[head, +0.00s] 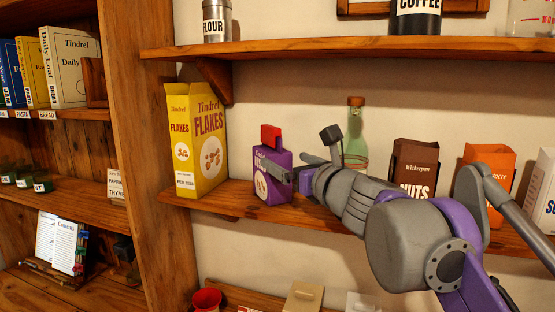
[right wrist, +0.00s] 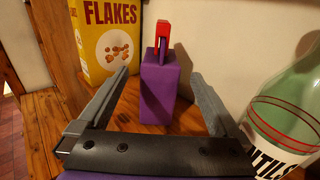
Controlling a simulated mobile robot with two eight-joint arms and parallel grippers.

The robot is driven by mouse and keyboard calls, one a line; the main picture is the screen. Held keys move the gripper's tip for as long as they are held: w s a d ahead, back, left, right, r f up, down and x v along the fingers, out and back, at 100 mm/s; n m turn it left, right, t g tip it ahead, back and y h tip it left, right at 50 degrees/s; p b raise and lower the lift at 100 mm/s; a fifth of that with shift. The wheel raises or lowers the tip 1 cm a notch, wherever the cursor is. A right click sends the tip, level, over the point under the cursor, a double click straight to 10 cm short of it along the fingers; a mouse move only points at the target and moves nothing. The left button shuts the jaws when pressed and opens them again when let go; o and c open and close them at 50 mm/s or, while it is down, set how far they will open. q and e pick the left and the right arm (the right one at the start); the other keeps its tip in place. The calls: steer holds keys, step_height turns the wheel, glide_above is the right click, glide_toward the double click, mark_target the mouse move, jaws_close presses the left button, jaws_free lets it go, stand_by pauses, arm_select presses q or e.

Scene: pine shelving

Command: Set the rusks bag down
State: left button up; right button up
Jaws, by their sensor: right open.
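The rusks bag is a purple pack (head: 280,189) with a red clip on top. It stands upright on the middle pine shelf (head: 240,203), just right of the yellow flakes box. In the right wrist view the purple bag (right wrist: 158,95) shows between and beyond the fingers, its base on the wood. My right gripper (head: 291,166) is open, one finger crossing in front of the bag in the head view. In the right wrist view the gripper (right wrist: 158,73) has a finger on each side, with gaps to the bag. My left gripper is not in view.
The flakes box (head: 197,140) stands close at left. A green glass bottle (head: 356,135) stands behind my right arm, close to the right finger in the wrist view (right wrist: 295,105). A brown nuts box (head: 414,165) and an orange box (head: 487,165) stand further right. An upper shelf (head: 300,48) runs overhead.

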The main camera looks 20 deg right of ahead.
steer(key=shift+s+d, duration=0.2)
steer(key=shift+s, duration=0.75)
steer(key=shift+s+d, duration=0.2)
steer(key=shift+s, duration=0.75)
steer(key=shift+f, duration=0.1)
